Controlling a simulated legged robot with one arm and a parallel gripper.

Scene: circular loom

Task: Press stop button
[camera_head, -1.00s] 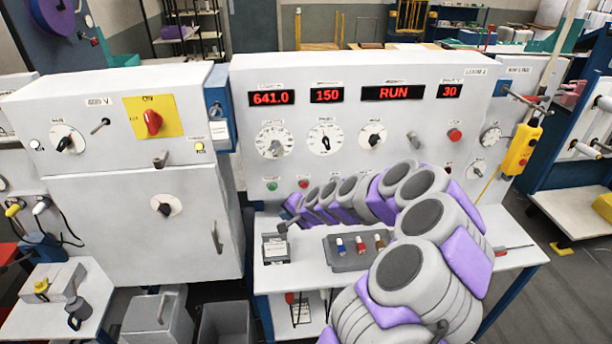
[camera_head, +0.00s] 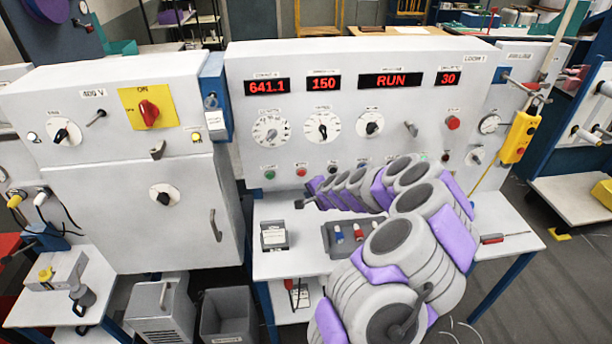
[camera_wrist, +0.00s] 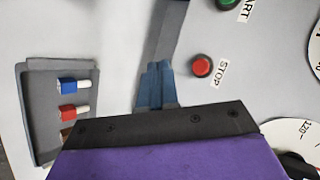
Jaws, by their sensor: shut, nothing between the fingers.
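The red stop button (camera_head: 301,171) is low on the loom's control panel, right of the green start button (camera_head: 269,174). In the wrist view the red button (camera_wrist: 202,65) has a STOP label beside it, and the green button (camera_wrist: 228,3) has a START label. My gripper (camera_head: 300,204) is in front of the panel, just below the stop button in the picture. In the wrist view its blue-grey fingers (camera_wrist: 156,70) are together and empty. They appear left of the red button and apart from it. The panel display (camera_head: 390,81) reads RUN.
A work table (camera_head: 400,266) below the panel holds a grey box (camera_head: 274,235) and a dark rack of coloured pieces (camera_head: 331,241). A white cabinet (camera_head: 105,220) stands at left. A yellow pendant (camera_head: 518,138) hangs at right. Another red button (camera_head: 453,122) sits higher on the panel.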

